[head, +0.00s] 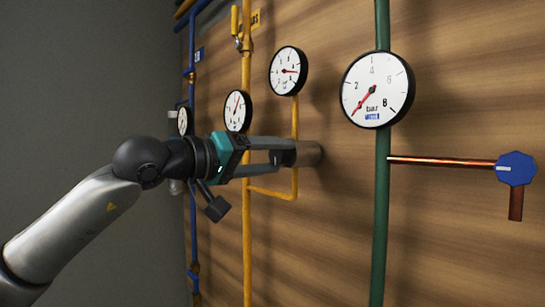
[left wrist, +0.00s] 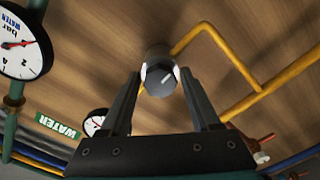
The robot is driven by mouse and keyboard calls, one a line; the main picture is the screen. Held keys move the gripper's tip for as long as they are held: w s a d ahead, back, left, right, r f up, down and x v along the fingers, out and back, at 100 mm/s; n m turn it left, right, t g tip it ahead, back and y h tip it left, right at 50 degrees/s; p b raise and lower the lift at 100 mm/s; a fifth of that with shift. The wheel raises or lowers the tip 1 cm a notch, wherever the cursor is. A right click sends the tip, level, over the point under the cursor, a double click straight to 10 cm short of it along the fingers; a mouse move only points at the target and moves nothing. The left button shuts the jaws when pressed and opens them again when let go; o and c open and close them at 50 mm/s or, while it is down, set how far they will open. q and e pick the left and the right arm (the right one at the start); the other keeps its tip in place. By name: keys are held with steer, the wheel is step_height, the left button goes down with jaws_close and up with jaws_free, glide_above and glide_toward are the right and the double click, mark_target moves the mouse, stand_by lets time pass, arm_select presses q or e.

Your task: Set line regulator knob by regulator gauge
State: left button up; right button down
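The line regulator knob is a dark grey round cap with a white mark (left wrist: 161,79). It faces my left wrist camera, at the end of a grey cylinder on the wall (head: 309,153). My left gripper (head: 283,154) reaches the knob from the left. A second gauge (head: 237,111) stands at the left yellow pipe. My right gripper is not in view.
A large water gauge (head: 377,90) sits on the green pipe (head: 380,220) to the right. A copper pipe (head: 440,161) leads from it to a blue octagonal knob (head: 516,168). Yellow pipes (head: 247,270) run close below my gripper. A blue pipe stands farther left.

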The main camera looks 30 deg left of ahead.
arm_select(q)
steer(key=shift+o, duration=1.2)
steer(key=shift+s+a+b, duration=0.3)
steer(key=shift+s+b, duration=0.1)
steer(key=shift+s, duration=0.15)
steer(key=b+v, duration=0.9)
steer(key=v, duration=0.5)
steer(key=shift+b, duration=0.4)
